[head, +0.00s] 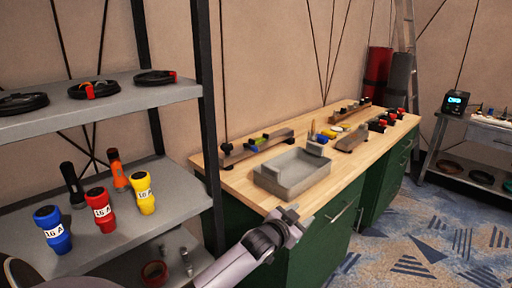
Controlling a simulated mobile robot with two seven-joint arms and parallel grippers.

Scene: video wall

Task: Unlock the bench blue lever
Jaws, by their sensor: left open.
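The wooden-topped bench (236,181) with green cabinets runs along the wall. On its near left part lies a grey rail fixture (240,153). A small blue piece (226,147), which looks like the blue lever, is at the rail's left end. A green and yellow piece (258,141) sits further right on the rail. Whether the lever is locked is too small to tell. My left gripper (301,217) is open and empty at the bench's front edge, in front of the grey tray and apart from the lever. My right gripper is not in view.
A grey open tray (290,185) stands on the bench between my left gripper and the rail. A metal shelf (175,190) with coloured connectors and torches is at the left. Several small coloured parts lie further along the bench. Patterned carpet (420,250) is clear at the right.

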